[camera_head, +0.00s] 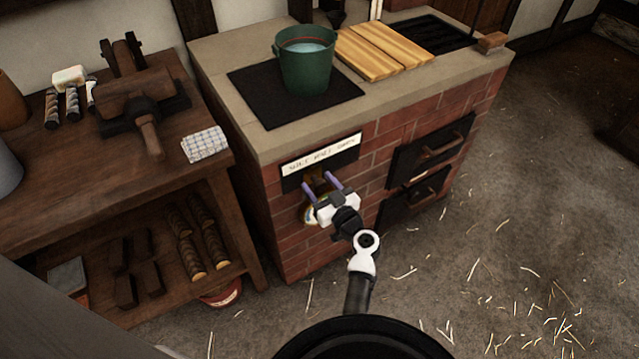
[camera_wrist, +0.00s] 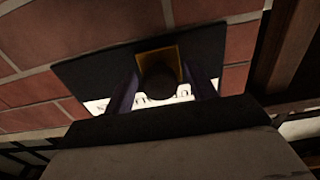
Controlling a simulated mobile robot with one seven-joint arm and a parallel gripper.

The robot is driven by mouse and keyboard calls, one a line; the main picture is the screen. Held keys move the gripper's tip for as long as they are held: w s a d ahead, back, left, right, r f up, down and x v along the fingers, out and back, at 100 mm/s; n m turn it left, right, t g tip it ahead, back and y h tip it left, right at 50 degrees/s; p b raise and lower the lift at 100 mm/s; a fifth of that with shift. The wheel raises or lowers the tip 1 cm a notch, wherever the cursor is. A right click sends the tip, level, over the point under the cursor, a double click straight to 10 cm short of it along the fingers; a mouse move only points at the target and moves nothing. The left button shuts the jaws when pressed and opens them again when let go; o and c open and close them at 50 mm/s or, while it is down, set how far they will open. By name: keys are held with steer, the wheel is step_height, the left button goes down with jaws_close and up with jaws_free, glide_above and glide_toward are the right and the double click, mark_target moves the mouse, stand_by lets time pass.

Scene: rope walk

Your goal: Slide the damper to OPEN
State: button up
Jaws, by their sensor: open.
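The damper has a dark plate (camera_head: 348,158) on the brick front of the stove, with a white label strip (camera_head: 321,154) that seems to read SHUT, HALF, OPEN. In the wrist view, a dark round knob (camera_wrist: 160,82) stands out from a brass-coloured piece (camera_wrist: 172,56) on the black plate (camera_wrist: 100,68). My gripper (camera_head: 320,184) is at the plate, just below the label in the head view. Its purple fingers are open, one on each side of the knob, with gaps visible.
A green bucket of water (camera_head: 306,62) stands on the stove top, beside wooden boards (camera_head: 383,52). Oven doors (camera_head: 432,148) with handles are right of the damper. A workbench (camera_head: 60,190) with tools stands left. Straw-strewn floor lies right.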

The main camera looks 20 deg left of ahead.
steer(key=shift+c, duration=0.3)
jaws_close()
steer(key=w+d+b, duration=0.2)
steer(key=b, duration=0.1)
steer(key=w+d+b, duration=0.2)
steer(key=w+b, duration=0.1)
steer(key=w+d+b, duration=0.2)
steer(key=b, duration=0.1)
steer(key=shift+w+f+b, duration=0.25)
steer(key=shift+w+b, duration=0.05)
steer(key=shift+w, duration=0.1)
steer(key=shift+w+d+r+b, duration=0.2)
steer(key=shift+w+d+b, duration=0.2)
steer(key=shift+w+b, duration=0.1)
steer(key=shift+d+r, duration=0.1)
steer(key=shift+r, duration=0.05)
steer(key=shift+w, duration=0.1)
steer(key=shift+o, duration=0.3)
jaws_free()
